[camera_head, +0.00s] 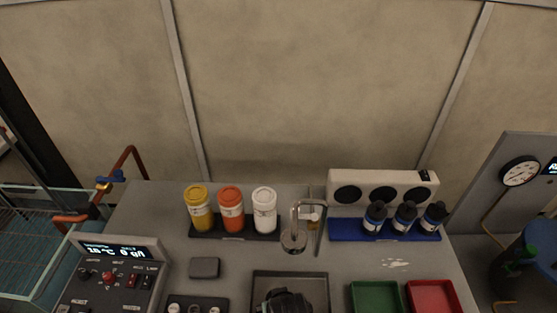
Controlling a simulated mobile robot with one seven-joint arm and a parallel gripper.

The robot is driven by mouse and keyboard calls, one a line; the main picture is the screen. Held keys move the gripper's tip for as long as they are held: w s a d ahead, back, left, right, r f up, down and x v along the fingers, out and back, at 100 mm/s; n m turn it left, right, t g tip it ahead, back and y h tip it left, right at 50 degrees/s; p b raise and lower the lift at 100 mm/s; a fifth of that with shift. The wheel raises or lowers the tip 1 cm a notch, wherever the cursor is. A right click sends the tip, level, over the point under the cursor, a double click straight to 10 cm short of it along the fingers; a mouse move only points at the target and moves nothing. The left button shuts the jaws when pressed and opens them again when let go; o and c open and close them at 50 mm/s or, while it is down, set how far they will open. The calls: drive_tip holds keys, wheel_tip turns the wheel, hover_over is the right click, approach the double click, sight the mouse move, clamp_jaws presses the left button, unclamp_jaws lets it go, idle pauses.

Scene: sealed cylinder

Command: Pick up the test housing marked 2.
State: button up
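No marking 2 is legible, so I cannot tell which thing is the test housing marked 2. Three lidded cylinders stand upright on a dark tray (234,237) left of centre: yellow (199,208), orange (231,208) and white (264,210). Each has a label too small to read. Three dark blue bottles (405,216) with pale labels stand on a blue tray (345,231) to the right. A dark shape that looks like my gripper (285,301) is at the bottom centre, in front of the cylinders and apart from them. Its fingers are not distinguishable.
A curved metal hook (296,235) stands between the two trays. A dark-rimmed tray (290,274) lies under the dark shape. Green (376,286) and red (433,284) trays are at front right. A control box (108,273), grey block (205,267) and small rack (182,299) are left.

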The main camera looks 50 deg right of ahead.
clamp_jaws()
drive_tip(key=shift+r, duration=0.1)
idle(0.4)
